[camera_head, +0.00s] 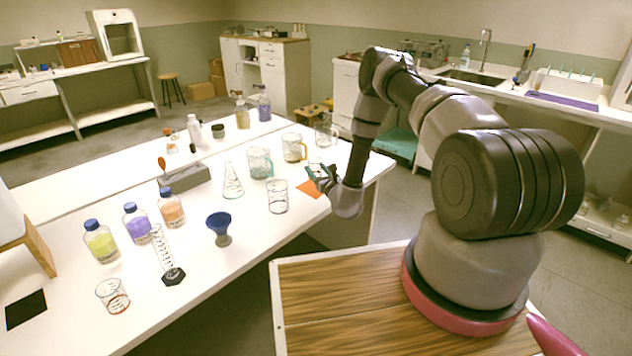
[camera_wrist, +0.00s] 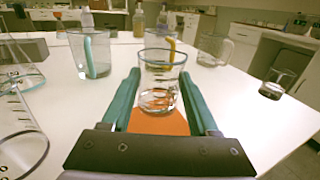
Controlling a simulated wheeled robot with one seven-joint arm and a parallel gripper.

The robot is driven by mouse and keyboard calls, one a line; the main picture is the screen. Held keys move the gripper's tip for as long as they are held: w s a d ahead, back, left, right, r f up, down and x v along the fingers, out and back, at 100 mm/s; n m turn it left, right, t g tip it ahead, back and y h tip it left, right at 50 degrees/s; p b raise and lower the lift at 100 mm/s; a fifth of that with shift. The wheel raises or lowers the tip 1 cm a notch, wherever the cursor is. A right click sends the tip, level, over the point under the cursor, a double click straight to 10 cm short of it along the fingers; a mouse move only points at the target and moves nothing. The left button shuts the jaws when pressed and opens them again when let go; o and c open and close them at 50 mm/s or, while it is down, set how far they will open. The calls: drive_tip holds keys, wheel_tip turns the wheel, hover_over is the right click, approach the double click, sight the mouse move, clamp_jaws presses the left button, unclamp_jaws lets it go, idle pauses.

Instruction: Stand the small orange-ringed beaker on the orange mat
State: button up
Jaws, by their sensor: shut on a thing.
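My gripper (camera_wrist: 160,95) is shut on a small clear glass beaker (camera_wrist: 160,72), with one teal finger on each side of it. The beaker looks upright; the colour of its ring is hard to make out. The orange mat (camera_wrist: 158,124) shows below and in front of the beaker in the wrist view. In the head view, the orange mat (camera_head: 308,189) lies near the table's right end, with my gripper (camera_head: 319,176) over it. The held beaker is mostly hidden there. I cannot tell whether its base touches the mat.
A graduated beaker (camera_head: 278,197) and a conical flask (camera_head: 232,180) stand left of the mat. Handled beakers with teal (camera_wrist: 90,55) and clear (camera_wrist: 215,48) handles stand behind. A small glass (camera_wrist: 277,84) stands to the right. Bare table lies between it and my gripper.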

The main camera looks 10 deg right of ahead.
drive_tip(key=shift+f, duration=2.05)
drive_tip(key=shift+f, duration=0.1)
drive_tip(key=o, duration=1.4)
